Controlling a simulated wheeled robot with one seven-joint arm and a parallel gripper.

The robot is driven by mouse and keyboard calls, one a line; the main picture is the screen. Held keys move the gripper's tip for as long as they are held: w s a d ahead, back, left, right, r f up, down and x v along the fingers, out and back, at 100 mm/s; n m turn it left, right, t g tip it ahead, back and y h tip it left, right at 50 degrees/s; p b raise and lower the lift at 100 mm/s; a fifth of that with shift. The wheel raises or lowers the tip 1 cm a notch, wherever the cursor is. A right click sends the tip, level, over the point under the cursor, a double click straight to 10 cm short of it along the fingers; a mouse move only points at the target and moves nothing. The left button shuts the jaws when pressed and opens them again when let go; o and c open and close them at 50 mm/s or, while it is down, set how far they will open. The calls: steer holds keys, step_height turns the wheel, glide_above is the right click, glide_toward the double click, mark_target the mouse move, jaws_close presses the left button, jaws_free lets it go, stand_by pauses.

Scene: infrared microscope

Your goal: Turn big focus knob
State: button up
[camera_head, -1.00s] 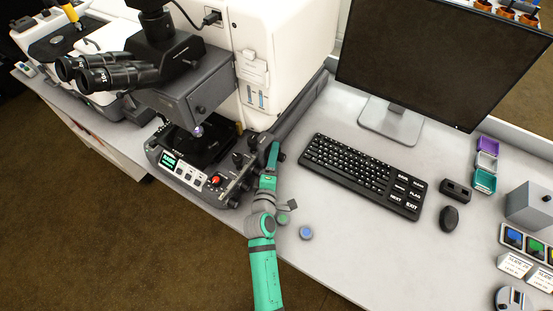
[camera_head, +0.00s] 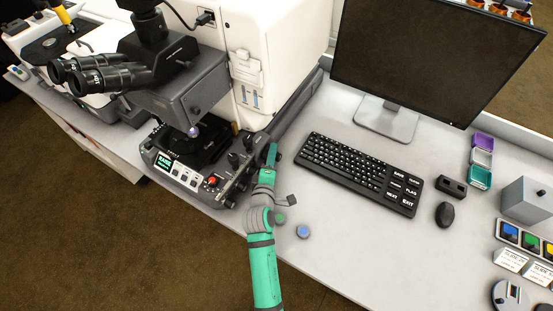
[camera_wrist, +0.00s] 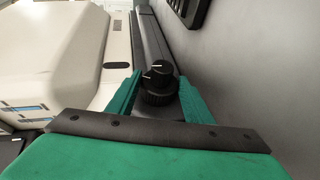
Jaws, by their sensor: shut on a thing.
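The big focus knob (camera_wrist: 158,98) is a black ribbed knob with a smaller black knob (camera_wrist: 161,69) in front of it. Both have a white mark. In the wrist view they lie between the two green fingers of my gripper (camera_wrist: 160,92), which is shut on the big knob. In the head view my gripper (camera_head: 271,154) reaches the right side of the microscope base (camera_head: 200,180), and the fingers mostly hide the knob there. The microscope (camera_head: 178,85) has black eyepieces and a lit green display (camera_head: 165,162).
A keyboard (camera_head: 360,172), mouse (camera_head: 445,214) and monitor (camera_head: 430,60) stand to the right. A blue-topped round piece (camera_head: 303,232) and a green one (camera_head: 280,218) lie close to my arm. The table's front edge runs beneath my arm.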

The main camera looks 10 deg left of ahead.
steer(key=shift+a+r+g+y, duration=0.3)
steer(key=shift+a+g, duration=0.2)
steer(key=shift+g, duration=0.5)
steer(key=g, duration=0.1)
steer(key=m+g, duration=0.1)
steer(key=g, duration=0.3)
steer(key=shift+w+d+r+m+y, duration=0.25)
steer(key=shift+r+m+y, duration=0.05)
steer(key=shift+m+y, duration=0.1)
steer(key=g, duration=0.1)
steer(key=g+y, duration=0.1)
steer(key=g, duration=0.1)
steer(key=shift+w+d+m+g, duration=0.15)
steer(key=shift+m+g, duration=0.15)
steer(key=shift+m, duration=0.1)
steer(key=shift+f+g, duration=0.2)
steer(key=shift+g, duration=0.7)
steer(key=o, duration=1)
steer(key=shift+o, duration=0.2)
steer(key=shift+r, duration=0.15)
